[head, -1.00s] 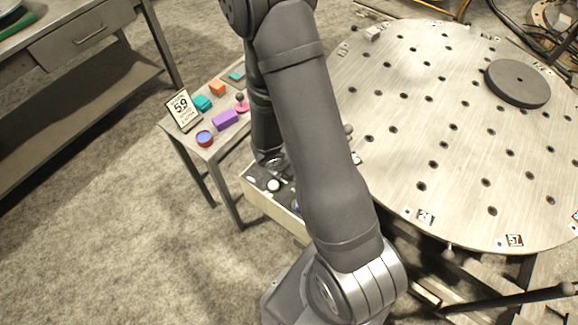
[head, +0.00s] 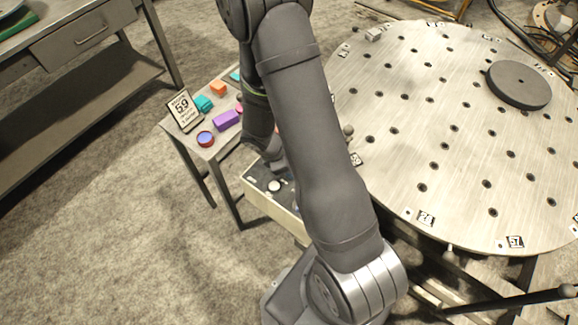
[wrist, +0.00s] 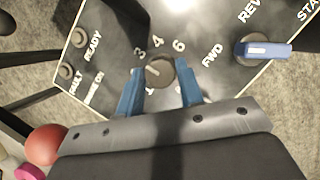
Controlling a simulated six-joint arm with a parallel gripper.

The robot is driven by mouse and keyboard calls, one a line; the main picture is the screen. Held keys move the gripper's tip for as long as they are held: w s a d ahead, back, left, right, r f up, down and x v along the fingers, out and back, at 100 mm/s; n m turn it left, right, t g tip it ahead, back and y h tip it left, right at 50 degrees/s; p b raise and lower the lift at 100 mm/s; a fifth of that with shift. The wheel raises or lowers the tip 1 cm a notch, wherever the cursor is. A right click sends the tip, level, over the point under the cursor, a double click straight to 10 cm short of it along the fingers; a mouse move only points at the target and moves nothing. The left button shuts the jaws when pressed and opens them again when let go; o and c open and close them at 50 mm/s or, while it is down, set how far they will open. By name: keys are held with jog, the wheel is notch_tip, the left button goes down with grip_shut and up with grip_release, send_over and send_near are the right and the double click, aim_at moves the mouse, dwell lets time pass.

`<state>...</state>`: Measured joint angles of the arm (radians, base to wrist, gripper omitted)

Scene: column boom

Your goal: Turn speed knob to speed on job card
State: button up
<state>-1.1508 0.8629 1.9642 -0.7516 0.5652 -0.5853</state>
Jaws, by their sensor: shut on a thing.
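The speed knob (wrist: 158,72) is a small grey-brown round knob with a pale pointer line, on the dark control panel (wrist: 110,50). The printed digits 3, 4 and 6 show around its far side; the near digits are mostly hidden by my gripper. My gripper (wrist: 160,80) has its blue fingers on either side of the knob, shut on it. In the head view my arm hides the gripper and knob, with part of the control box (head: 257,188) showing. The job card (head: 183,110) stands on the side table; its large digits look like 59, its smaller lines are unreadable.
A blue lever switch (wrist: 264,50) sits right of the knob, by FWD and REV. READY and FAULT lamps (wrist: 77,37) are at left. The side table (head: 203,146) holds a purple block (head: 227,120) and a round cup (head: 205,138). A large round turntable (head: 460,120) fills the right.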

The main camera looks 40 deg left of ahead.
jog(key=shift+m, duration=0.4)
jog(key=o, duration=1)
jog(key=v, duration=1.7)
jog(key=shift+w+a+r, duration=0.15)
jog(key=shift+a, duration=0.15)
jog(key=x, duration=1.7)
jog(key=shift+d, duration=0.3)
